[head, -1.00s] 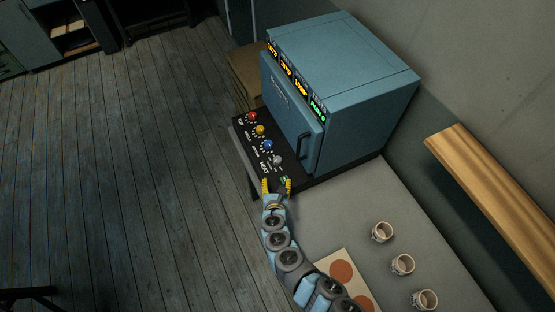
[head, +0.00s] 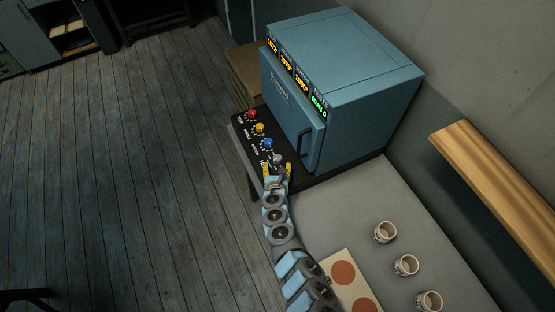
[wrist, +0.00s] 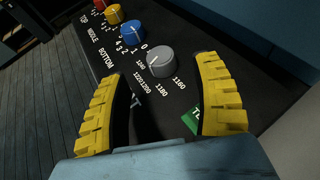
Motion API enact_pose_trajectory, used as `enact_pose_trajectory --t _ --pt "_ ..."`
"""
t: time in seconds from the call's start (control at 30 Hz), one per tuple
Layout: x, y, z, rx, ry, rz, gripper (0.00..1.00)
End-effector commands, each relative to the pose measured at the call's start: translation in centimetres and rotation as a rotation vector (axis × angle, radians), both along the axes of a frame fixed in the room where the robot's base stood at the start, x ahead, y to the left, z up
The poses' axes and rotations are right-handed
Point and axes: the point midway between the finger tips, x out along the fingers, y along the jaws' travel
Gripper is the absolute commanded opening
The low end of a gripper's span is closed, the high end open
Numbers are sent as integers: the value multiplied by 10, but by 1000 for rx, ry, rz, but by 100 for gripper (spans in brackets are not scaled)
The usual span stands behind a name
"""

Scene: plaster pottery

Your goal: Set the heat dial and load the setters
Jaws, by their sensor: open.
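The grey heat dial (wrist: 161,61) is at the near end of the black control panel (head: 248,138); numbers such as 1160 and 1180 ring it. My gripper (wrist: 155,90) is open, its yellow fingers to either side of the dial and short of it in the wrist view; contact does not show. In the head view my gripper (head: 277,168) is over the panel's near end. A white board with reddish-brown discs (head: 344,273) lies on the bench, partly hidden by my arm. Three pale cups (head: 385,232) stand in a row to its right.
The blue kiln (head: 350,90), door shut, stands behind the panel with lit displays on its front. Red, yellow and blue knobs (wrist: 131,33) line the panel. A green label (wrist: 190,121) lies near my right finger. A wooden shelf (head: 490,175) is at the right.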

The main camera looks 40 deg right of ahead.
Motion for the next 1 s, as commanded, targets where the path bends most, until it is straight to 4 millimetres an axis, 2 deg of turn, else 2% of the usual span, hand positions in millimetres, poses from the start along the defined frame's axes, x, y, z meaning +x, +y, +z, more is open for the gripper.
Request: enact_pose_trajectory --t 0.53,1.0 --pt "30 -27 -20 4 -4 -1 66" --pt "41 -39 -25 1 1 0 66"
